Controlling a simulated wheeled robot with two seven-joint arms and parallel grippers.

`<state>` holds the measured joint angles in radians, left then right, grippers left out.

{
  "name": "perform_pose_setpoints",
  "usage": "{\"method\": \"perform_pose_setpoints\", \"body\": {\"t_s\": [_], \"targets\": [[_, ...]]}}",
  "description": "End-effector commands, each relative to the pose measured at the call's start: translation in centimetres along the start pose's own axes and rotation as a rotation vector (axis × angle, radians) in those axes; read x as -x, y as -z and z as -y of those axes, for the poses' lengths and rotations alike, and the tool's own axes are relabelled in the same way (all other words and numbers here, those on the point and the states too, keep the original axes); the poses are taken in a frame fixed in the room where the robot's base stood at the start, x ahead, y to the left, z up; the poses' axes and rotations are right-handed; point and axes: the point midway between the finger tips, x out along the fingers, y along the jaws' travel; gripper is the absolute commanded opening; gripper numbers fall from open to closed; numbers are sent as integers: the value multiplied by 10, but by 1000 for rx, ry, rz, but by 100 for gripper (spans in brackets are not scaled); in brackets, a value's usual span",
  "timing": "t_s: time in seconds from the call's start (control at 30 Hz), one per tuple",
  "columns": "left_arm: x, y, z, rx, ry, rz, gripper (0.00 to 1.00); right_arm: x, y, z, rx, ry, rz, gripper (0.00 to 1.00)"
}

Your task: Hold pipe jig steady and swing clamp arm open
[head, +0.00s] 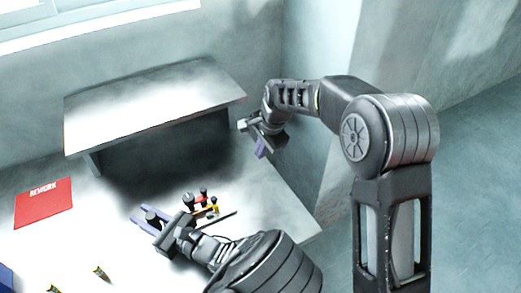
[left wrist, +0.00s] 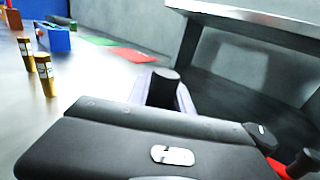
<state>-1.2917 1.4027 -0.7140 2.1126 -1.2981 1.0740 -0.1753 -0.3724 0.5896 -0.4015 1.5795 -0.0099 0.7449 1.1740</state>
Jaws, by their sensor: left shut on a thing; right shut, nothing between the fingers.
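The pipe jig (head: 201,211) is a small cluster of black, red and yellow parts on the table, right of my left gripper. A dark thin bar (head: 223,218) sticks out from it to the right. My left gripper (head: 150,211) has its lavender fingers closed around an upright black knob (left wrist: 163,88), which looks like part of the jig. My own wrist hides most of the jig in the left wrist view; a red part (left wrist: 277,167) shows at lower right. My right gripper (head: 262,148) is shut and empty, above and right of the jig. I cannot tell which part is the clamp arm.
A grey raised shelf (head: 150,100) stands at the back of the table. A red REWORK mat (head: 44,203) lies at left. The table between mat and jig is clear.

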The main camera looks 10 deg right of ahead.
Motion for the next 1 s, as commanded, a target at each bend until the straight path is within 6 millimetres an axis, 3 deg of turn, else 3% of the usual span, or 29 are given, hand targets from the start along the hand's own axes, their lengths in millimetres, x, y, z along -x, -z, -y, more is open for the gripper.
{"method": "perform_pose_setpoints", "body": {"t_s": [0.17,0.2,0.5,0.83,1.0], "targets": [[0,0,0,0,0,0,0,0,0,0,0,0,1,0],[0,0,0,0,0,0,27,0,0,0,0,0,1,0],[0,0,0,0,0,0,52,0,-1,0,0,0,1,0],[2,0,0,0,1,0,52,0,-1,0,0,0,1,0],[18,0,1,0,2,-1,52,0,-1,0,0,0,1,0]]}}
